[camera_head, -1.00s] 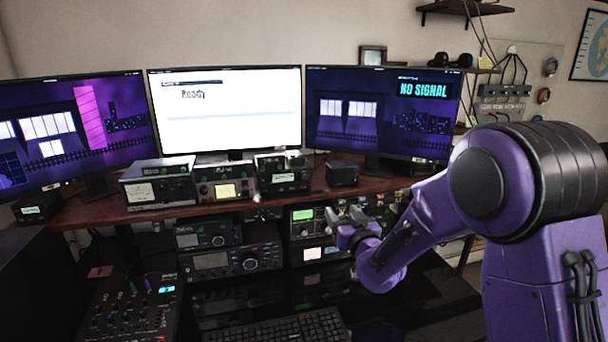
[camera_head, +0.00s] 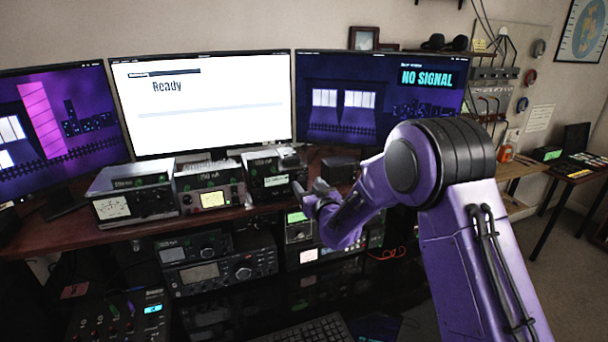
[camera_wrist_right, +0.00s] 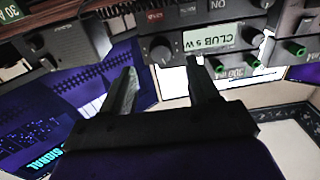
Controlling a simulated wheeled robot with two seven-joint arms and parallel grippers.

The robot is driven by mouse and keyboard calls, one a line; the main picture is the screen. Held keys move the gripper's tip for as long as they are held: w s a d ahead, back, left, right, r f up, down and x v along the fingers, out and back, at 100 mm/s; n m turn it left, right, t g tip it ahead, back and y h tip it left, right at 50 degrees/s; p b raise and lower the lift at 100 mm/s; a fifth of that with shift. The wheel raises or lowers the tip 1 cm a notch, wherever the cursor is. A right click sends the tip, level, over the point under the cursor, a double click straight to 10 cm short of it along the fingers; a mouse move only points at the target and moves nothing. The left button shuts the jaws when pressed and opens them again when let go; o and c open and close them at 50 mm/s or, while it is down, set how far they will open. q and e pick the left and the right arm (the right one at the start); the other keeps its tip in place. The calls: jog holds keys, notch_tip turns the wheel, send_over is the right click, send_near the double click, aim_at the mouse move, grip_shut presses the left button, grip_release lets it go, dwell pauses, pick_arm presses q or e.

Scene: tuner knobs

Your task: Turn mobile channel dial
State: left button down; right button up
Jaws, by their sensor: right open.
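My right gripper (camera_head: 309,188) is open and empty, at the shelf's front edge beside the lower right of a small radio (camera_head: 262,170) with a pale label. In the right wrist view the picture is upside down, and the two dark fingers (camera_wrist_right: 160,85) stand apart. Beyond them is a radio front with a label reading "CLUB 5 W" (camera_wrist_right: 211,40). A dark round knob (camera_wrist_right: 161,50) sits left of that label, and another knob (camera_wrist_right: 253,35) sits right of it. Neither finger visibly touches a knob. I cannot tell which knob is the mobile channel dial. My left gripper is not in view.
A small black box (camera_head: 340,170) is right of the gripper. Stacked radios (camera_head: 219,262) are below the shelf. Monitors (camera_head: 203,103) stand behind. A keyboard (camera_head: 309,330) lies in front.

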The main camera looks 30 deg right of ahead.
aim_at(302, 178)
jog(key=x, duration=0.3)
jog(key=p+x, duration=0.1)
jog(key=shift+w+f, duration=0.3)
jog(key=shift+s+r, duration=0.15)
jog(key=shift+s, duration=0.1)
jog(key=c, duration=1)
jog(key=shift+c, duration=0.2)
jog(key=shift+n+b, duration=1.3)
jog(key=shift+n, duration=0.2)
jog(key=shift+n+b, duration=0.95)
jog(key=shift+n, duration=0.35)
